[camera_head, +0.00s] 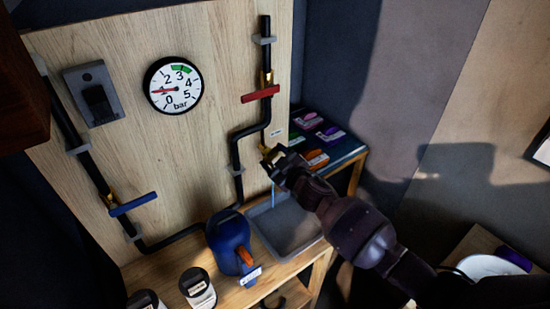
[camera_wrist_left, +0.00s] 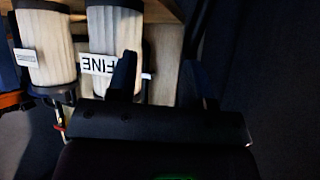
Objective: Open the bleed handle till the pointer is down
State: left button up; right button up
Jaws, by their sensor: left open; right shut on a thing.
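The round pressure gauge (camera_head: 173,86) is on the wooden board. Its red pointer points left, near the 1 mark. My right gripper (camera_head: 271,156) is at the lower right of the board, shut on the bleed handle, which it mostly hides; a little yellow shows at the fingertips. A thin light-blue line hangs below it, over the grey tray (camera_head: 262,245). My left gripper (camera_wrist_left: 165,88) shows only in the left wrist view, open and empty, its fingers near a white ribbed cylinder labelled FINE (camera_wrist_left: 117,28).
A red handle (camera_head: 260,94) and a blue handle (camera_head: 133,204) sit on the black pipe. A blue jug (camera_head: 230,243) stands beside the tray, with labelled jars (camera_head: 198,288) in front. Small coloured packs (camera_head: 308,119) lie on a shelf at the right.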

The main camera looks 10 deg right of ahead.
jog(key=shift+n, duration=0.5)
jog(key=o, duration=0.9)
jog(key=v, duration=1.1)
jog(key=shift+f+b, duration=0.1)
jog(key=shift+b, duration=0.2)
jog(key=shift+w, duration=0.1)
jog(key=shift+c, duration=0.3)
